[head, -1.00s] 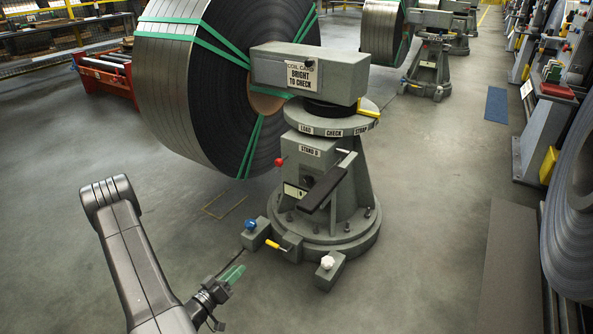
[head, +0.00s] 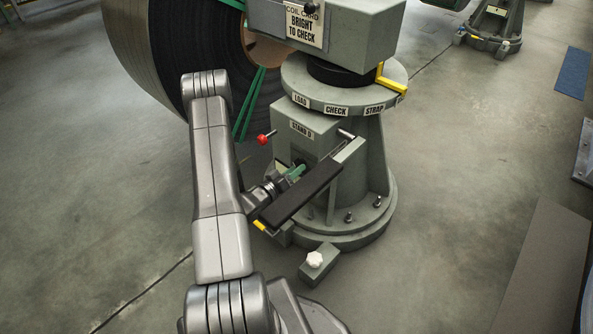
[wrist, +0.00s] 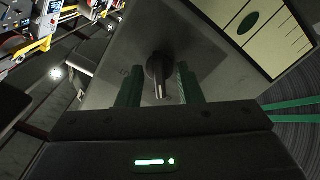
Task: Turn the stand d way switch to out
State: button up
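Stand D is the grey pedestal with a "STAND D" label (head: 301,129) in the head view. In the wrist view the way switch (wrist: 159,74) is a dark round knob with a narrow bar, on a grey panel. Faint lettering shows left of it, too dim to read. My gripper (wrist: 157,86) is open, with one green finger on each side of the knob and gaps visible on both sides. In the head view my gripper (head: 294,172) is at the stand's front face, partly behind a black-topped bar. The switch is mostly hidden there.
The black-topped bar (head: 300,194) juts out close to my gripper. A red-knobbed lever (head: 264,138) sticks out above it. A large steel coil (head: 160,60) stands behind.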

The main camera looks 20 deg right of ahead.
jog(key=shift+w+d, duration=0.15)
jog(key=shift+d, duration=0.25)
grip_shut()
jog(key=shift+f+m+b, duration=0.1)
jog(key=shift+m+b, duration=0.2)
jog(key=shift+b, duration=0.15)
jog(key=shift+w+a+m+b, duration=0.1)
jog(key=shift+w+m+b, duration=0.05)
jog(key=shift+m+b, duration=3.45)
jog(key=shift+w+a+m+b, duration=0.1)
jog(key=shift+m+b, duration=2.9)
jog(key=shift+m, duration=1.1)
